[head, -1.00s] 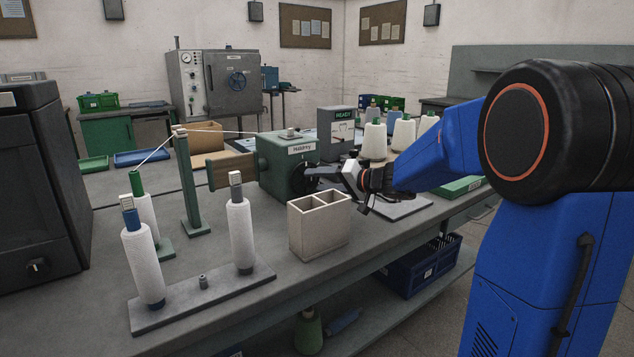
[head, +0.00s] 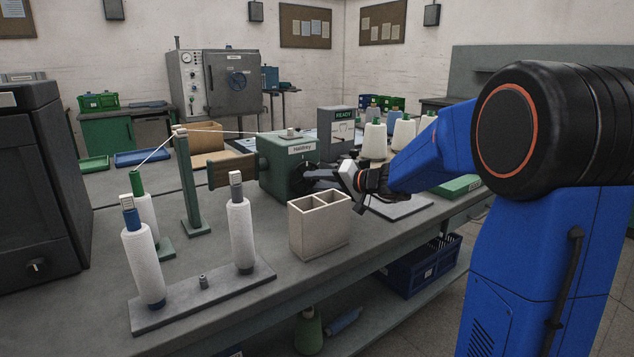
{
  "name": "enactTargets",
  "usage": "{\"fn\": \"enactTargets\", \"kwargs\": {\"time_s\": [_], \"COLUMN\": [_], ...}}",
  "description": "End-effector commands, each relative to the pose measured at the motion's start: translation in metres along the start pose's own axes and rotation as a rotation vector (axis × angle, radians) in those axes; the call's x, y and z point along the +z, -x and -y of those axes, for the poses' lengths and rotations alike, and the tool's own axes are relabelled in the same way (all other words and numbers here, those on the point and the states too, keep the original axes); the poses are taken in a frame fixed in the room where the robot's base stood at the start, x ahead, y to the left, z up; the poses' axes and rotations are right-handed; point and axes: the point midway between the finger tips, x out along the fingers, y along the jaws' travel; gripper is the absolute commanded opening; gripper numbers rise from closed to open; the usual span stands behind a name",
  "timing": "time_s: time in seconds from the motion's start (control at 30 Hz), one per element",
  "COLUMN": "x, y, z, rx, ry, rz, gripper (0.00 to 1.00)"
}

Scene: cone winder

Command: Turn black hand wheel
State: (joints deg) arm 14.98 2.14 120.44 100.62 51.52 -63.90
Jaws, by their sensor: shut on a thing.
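The green winder box (head: 282,170) stands on the bench in the head view, with a white label on its front. The black hand wheel (head: 303,180) is on its right side, mostly hidden by my gripper and the box edge. My gripper (head: 328,177) comes in from the right and is shut at the wheel; its fingertips are small and dark, so the exact grip spot is hard to see. A thread runs from a green-topped cone (head: 145,205) over a green post (head: 187,185) to the winder.
A beige divided box (head: 319,226) stands just in front of my gripper. White yarn cones (head: 375,139) stand behind it. A rack with two white bobbins (head: 241,235) is at the front left. A grey READY display (head: 337,128) stands behind the winder.

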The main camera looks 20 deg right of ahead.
Motion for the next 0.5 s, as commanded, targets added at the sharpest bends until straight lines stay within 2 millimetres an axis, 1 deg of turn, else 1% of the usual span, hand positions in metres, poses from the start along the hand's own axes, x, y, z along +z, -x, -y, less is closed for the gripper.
{"fn": "enactTargets", "kwargs": {"time_s": [0.17,0.5], "x": [0.0001,0.0011], "y": [0.0,-0.0001], "z": [-0.0021,-0.0063], "rx": [-0.033,-0.14], "ry": [-0.083,-0.343], "rz": [0.0,0.0], "gripper": [0.09,0.09]}}
